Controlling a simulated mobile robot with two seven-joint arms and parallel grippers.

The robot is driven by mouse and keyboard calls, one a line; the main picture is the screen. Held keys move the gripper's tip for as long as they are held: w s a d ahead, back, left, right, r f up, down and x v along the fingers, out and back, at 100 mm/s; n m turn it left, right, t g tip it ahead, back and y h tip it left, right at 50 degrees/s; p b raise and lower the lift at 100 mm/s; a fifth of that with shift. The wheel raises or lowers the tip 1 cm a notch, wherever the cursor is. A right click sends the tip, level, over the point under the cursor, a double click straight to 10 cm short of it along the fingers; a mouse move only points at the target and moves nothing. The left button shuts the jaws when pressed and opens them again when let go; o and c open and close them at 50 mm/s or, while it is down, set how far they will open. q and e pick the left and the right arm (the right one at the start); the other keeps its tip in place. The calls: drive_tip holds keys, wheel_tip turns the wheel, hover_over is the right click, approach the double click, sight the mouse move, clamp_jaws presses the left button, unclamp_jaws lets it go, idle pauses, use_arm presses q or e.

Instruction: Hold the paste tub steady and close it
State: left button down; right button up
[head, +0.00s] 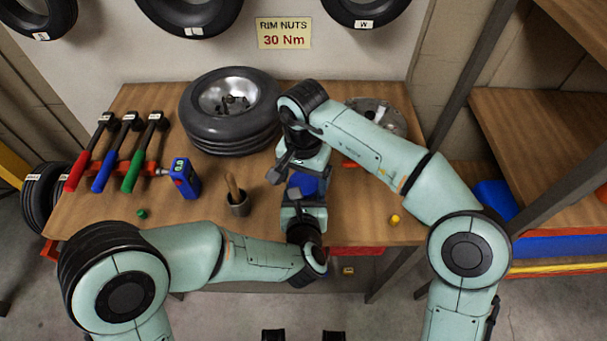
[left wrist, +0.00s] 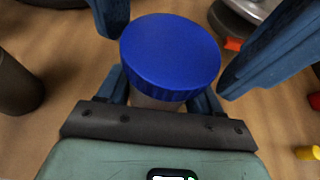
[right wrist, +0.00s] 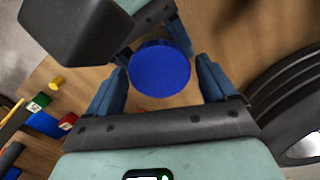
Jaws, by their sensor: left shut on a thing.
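The paste tub shows its round blue lid (head: 305,184) near the front middle of the bench, between my two grippers. In the left wrist view the lid (left wrist: 170,55) sits on top of the pale tub body (left wrist: 155,101), which is mostly hidden. I cannot tell whether the lid is tight. My left gripper (head: 304,205) is shut on the tub body below the lid. My right gripper (head: 290,170) is open, its fingers spread on either side of the lid; in the right wrist view the lid (right wrist: 160,69) lies between them, with gaps on both sides.
A wheel (head: 230,140) lies behind. A metal disc (head: 378,115) is at back right. A yellow cap (head: 394,219) lies right.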

drive_tip(key=c, duration=0.8)
drive_tip(key=shift+m, duration=1.6)
drive_tip(key=o, duration=1.1)
drive_tip(key=shift+o, duration=0.2)
drive_tip(key=shift+r, duration=2.25)
drive_tip(key=shift+c, duration=0.4)
